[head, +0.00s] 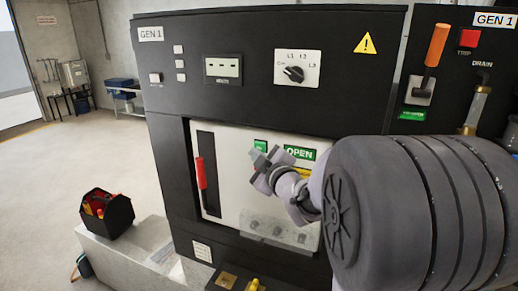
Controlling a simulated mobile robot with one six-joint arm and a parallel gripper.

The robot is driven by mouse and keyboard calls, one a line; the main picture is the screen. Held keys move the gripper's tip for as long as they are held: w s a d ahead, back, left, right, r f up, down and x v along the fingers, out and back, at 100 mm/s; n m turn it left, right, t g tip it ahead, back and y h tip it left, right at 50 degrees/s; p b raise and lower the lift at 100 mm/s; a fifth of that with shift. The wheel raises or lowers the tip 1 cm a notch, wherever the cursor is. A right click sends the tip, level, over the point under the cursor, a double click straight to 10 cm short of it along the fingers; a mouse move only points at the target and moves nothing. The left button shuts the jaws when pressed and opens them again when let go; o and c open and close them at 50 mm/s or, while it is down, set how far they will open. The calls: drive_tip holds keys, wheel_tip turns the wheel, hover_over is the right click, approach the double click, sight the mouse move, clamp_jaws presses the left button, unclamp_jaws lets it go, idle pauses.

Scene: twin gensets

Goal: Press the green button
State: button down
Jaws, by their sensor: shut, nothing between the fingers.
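A small green square (260,145), which may be the green button, shows on the white panel (232,150) of the GEN 1 cabinet. It is just left of a green OPEN sign (300,153). My gripper (258,156) is shut and empty, in front of the panel just below the green square, and may cover part of it. I cannot tell whether the fingertips touch the panel. My arm comes in from the right and hides the panel's right side.
A red lever (201,173) stands in a slot left of the panel. A rotary switch (294,73) and display (222,69) sit above. An orange-handled lever (436,46) and red TRIP square (468,38) are at right.

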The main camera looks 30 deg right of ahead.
drive_tip(key=shift+d, duration=0.1)
idle(0.6)
drive_tip(key=shift+w+d, duration=0.25)
drive_tip(key=shift+d, duration=0.05)
drive_tip(key=shift+w+d+b, duration=0.3)
drive_tip(key=shift+d+b, duration=0.05)
idle(0.9)
drive_tip(key=shift+s+a+b, duration=0.55)
drive_tip(key=shift+a+b, duration=0.15)
